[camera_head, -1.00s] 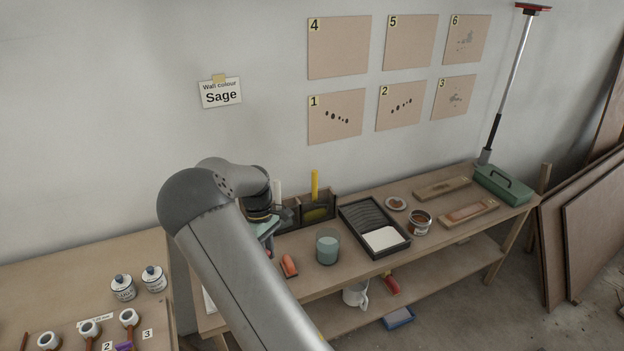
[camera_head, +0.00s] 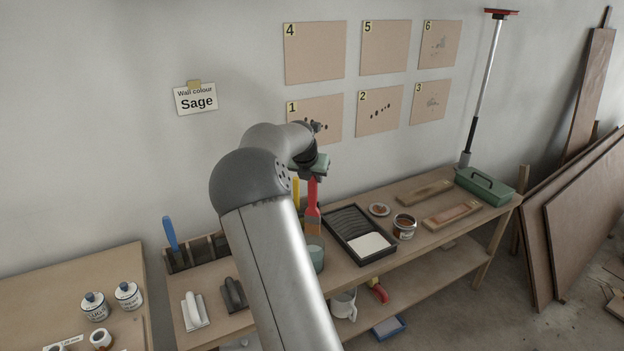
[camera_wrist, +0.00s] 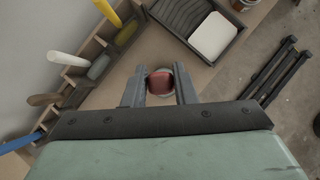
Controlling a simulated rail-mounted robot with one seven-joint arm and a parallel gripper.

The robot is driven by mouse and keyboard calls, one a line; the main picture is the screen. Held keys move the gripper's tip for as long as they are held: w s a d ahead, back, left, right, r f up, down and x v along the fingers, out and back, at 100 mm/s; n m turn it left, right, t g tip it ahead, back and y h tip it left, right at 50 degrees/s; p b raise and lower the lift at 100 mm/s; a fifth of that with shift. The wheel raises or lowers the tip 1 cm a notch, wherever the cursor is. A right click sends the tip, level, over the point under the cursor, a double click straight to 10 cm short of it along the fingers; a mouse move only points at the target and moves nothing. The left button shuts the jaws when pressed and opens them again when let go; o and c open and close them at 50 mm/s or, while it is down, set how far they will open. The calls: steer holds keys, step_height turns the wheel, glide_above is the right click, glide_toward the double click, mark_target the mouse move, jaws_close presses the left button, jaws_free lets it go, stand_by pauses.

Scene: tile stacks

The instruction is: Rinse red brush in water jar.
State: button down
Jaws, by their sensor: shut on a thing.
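The red brush (camera_head: 313,194) hangs upright, handle up and bristles down, from my gripper (camera_head: 314,176), which is shut on its handle. The water jar (camera_head: 316,259), a glass of blue-green liquid, stands on the bench directly below the brush, partly hidden by my arm. The bristle tips are at about the jar's rim; I cannot tell whether they have entered it. In the wrist view the red handle end (camera_wrist: 160,82) sits between the fingers of my gripper (camera_wrist: 160,86), with a pale edge of the jar (camera_wrist: 169,69) around it.
A black paint tray (camera_head: 345,226) stands right of the jar, with an open tin (camera_head: 404,226) beyond it. A brush rack (camera_head: 181,258) with a blue-handled brush (camera_head: 170,233) is at the left. A yellow handle (camera_head: 296,192) stands just behind the red brush.

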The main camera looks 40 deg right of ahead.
steer(key=b, duration=0.5)
glide_above(312, 219)
steer(key=shift+w+d+f, duration=0.1)
steer(key=shift+w+f, duration=0.05)
steer(key=shift+f, duration=0.95)
steer(key=shift+w+d+f, duration=0.1)
steer(key=shift+f, duration=4.35)
steer(key=shift+f, duration=2.25)
steer(key=shift+s+a+f+p, duration=0.15)
steer(key=shift+f+p, duration=0.2)
steer(key=shift+p, duration=0.65)
